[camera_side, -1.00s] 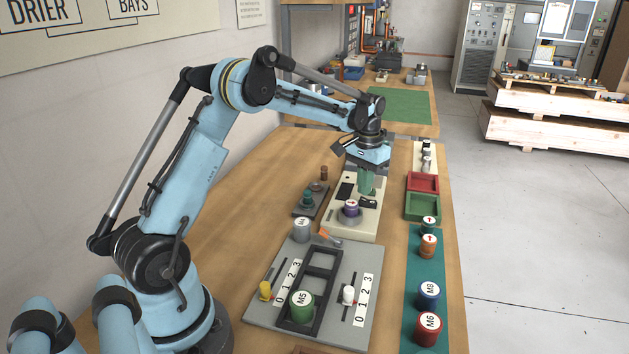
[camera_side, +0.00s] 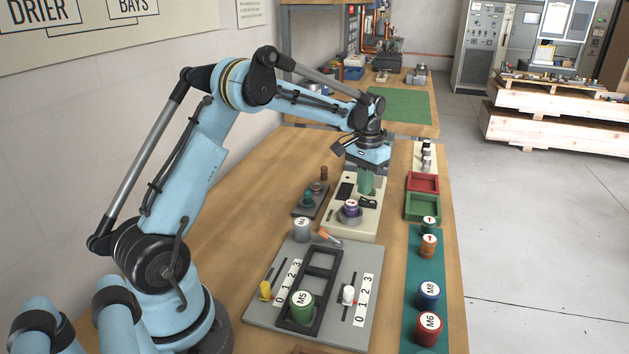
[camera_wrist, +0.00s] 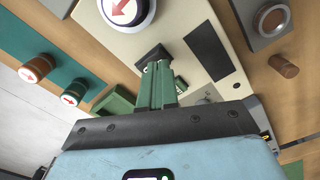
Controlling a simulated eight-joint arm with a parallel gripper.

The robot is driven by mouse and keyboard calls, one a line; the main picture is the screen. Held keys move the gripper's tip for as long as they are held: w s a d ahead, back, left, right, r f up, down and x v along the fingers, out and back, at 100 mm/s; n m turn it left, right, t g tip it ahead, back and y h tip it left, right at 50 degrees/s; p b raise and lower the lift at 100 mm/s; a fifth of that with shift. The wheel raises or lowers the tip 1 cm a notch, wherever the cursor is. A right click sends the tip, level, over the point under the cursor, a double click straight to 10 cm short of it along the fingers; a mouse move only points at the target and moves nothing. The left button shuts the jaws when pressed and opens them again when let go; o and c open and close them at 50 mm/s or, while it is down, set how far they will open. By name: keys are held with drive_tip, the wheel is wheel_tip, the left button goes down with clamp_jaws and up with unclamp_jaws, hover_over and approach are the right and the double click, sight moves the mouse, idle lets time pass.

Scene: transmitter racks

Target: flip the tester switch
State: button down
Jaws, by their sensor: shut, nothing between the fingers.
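The tester is a cream box (camera_side: 342,228) in the middle of the bench, and it fills the upper middle of the wrist view (camera_wrist: 185,20). A purple part with a white top and red arrow (camera_side: 351,208) sits on it. My gripper (camera_side: 366,192) points down over the tester with its green fingers together and nothing held. In the wrist view the fingertips (camera_wrist: 155,68) are at a small black square piece (camera_wrist: 152,54) on the tester, which looks like the switch base. The fingers hide the switch lever, so I cannot tell its position or whether they touch it.
A grey plate (camera_side: 258,318) with sliders and a green M5 cylinder (camera_side: 301,306) lies in front. A teal strip (camera_side: 426,270) with several cylinders runs along the right. Red (camera_side: 423,183) and green (camera_side: 422,207) trays stand right of the tester. Bare bench lies to the left.

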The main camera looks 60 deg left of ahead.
sight(364, 200)
drive_tip(key=shift+f, duration=0.95)
idle(0.6)
drive_tip(key=shift+r, duration=3.55)
drive_tip(key=s+d+r+m+t, duration=0.1)
drive_tip(key=s+d+r+t, duration=0.2)
drive_tip(key=s+d+r, duration=0.45)
drive_tip(key=s+d+f+m+t, duration=0.2)
drive_tip(key=s+d+f+t, duration=0.2)
drive_tip(key=s+d, duration=0.5)
drive_tip(key=shift+s+d+f, duration=0.3)
drive_tip(key=shift+s+f, duration=0.15)
drive_tip(key=shift+s, duration=0.5)
